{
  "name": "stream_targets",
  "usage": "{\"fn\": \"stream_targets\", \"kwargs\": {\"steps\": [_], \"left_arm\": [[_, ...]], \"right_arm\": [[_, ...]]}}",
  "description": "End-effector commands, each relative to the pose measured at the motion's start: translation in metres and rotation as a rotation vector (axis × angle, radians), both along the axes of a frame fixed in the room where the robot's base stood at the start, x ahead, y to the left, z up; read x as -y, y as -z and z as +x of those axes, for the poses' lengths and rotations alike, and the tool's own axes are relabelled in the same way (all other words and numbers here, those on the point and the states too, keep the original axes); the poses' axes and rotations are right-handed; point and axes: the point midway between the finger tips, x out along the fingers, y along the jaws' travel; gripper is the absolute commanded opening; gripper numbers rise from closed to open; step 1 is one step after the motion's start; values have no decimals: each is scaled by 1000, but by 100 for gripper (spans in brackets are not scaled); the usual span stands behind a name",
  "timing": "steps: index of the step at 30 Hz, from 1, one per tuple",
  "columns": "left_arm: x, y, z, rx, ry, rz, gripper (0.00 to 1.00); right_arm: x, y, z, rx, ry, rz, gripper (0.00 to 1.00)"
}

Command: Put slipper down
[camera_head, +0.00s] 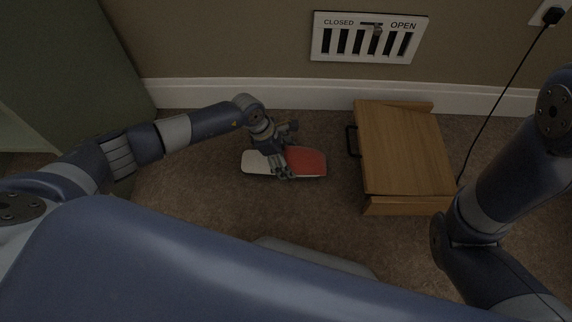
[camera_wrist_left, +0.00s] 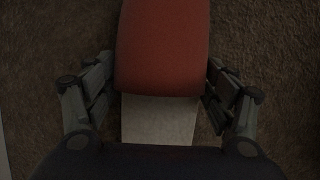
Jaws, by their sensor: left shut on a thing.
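The slipper (camera_head: 308,161) has a red upper and a pale insole. It lies flat at or very near the brown carpet, its red toe to the right in the head view. My left gripper (camera_head: 282,172) is shut across its middle. In the left wrist view the red toe (camera_wrist_left: 163,45) points up the picture, and the fingers of my left gripper (camera_wrist_left: 160,95) sit on both sides of the slipper. Whether the sole touches the carpet is hard to tell. My right arm shows at the right of the head view, but its gripper is out of the picture.
A wooden box-like piece (camera_head: 405,150) with a dark handle stands right of the slipper. A white skirting board (camera_head: 200,94) and a floor vent (camera_head: 369,38) are behind. A black cable (camera_head: 507,88) hangs at the right. Bare carpet (camera_head: 200,190) lies in front.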

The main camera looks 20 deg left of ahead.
Motion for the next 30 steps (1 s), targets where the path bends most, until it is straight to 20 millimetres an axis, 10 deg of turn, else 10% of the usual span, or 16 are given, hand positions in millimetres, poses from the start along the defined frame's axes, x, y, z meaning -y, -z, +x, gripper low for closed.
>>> {"fn": "stream_targets", "kwargs": {"steps": [17,18,20,30], "left_arm": [[0,29,-1,-1,-1,1,51],[0,28,-1,-2,-1,1,86],[0,28,-1,-2,-1,1,97],[0,28,-1,-2,-1,1,97]], "right_arm": [[0,27,0,0,0,-1,40],[0,26,0,0,0,-1,40],[0,26,0,0,0,-1,40],[0,26,0,0,0,-1,40]]}}
